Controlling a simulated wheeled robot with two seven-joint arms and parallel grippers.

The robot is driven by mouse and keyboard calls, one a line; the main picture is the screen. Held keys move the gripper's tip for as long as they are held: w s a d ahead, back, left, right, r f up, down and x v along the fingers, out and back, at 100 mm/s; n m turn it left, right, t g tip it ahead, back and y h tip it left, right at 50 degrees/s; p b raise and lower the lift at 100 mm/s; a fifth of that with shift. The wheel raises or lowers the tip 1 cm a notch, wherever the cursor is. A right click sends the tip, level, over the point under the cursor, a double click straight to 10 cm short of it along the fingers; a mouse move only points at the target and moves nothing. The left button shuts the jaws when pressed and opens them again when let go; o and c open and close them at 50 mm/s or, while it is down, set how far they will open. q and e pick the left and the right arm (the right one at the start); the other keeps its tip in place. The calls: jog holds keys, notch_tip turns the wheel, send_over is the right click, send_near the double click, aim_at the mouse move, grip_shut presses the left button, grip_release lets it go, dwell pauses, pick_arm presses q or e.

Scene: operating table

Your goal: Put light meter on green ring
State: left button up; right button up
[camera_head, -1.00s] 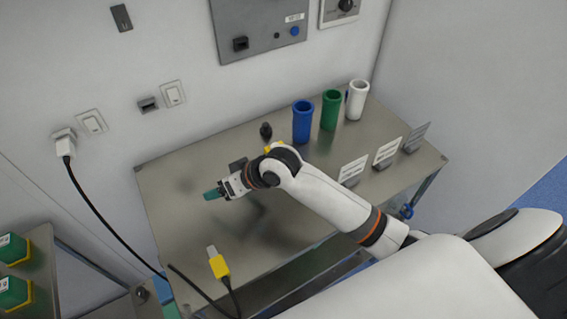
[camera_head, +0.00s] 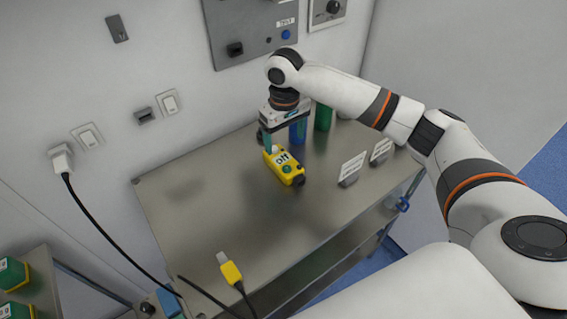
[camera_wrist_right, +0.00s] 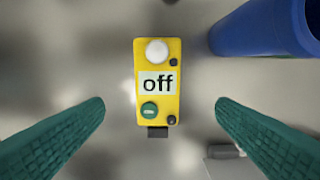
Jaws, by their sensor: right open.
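The light meter (camera_head: 286,168) is a yellow box lying on the metal table. In the right wrist view the light meter (camera_wrist_right: 144,58) shows a white dome, an "off" display and a green button. My right gripper (camera_head: 283,138) points down over its far end. In the wrist view its green fingers are spread on either side of the meter, not touching it. The only green ring-like thing I see is the upright green tube (camera_head: 323,117), behind and right of the meter, partly hidden by my arm. My left gripper is not in view.
A blue tube (camera_head: 298,132) stands close beside my right gripper and also shows in the wrist view (camera_wrist_right: 255,30). Labelled stands (camera_head: 351,168) line the right side. A yellow plug (camera_head: 231,271) with a cable lies at the front. The table's left half is clear.

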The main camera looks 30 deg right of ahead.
aim_at(283, 160)
jog(key=f+p, duration=0.1)
jog(key=f, duration=0.7)
jog(key=shift+a+f, duration=0.1)
jog(key=shift+a, duration=0.1)
jog(key=shift+w, duration=0.1)
jog(key=c, duration=1.3)
notch_tip(283, 160, up, 10)
jog(key=s+a, duration=0.3)
jog(key=s, duration=0.5)
jog(key=s+a+r+m, duration=0.1)
jog(key=s+a, duration=0.3)
jog(key=s, duration=0.4)
jog(key=shift+s+m+b, duration=0.3)
jog(key=shift+b, duration=0.1)
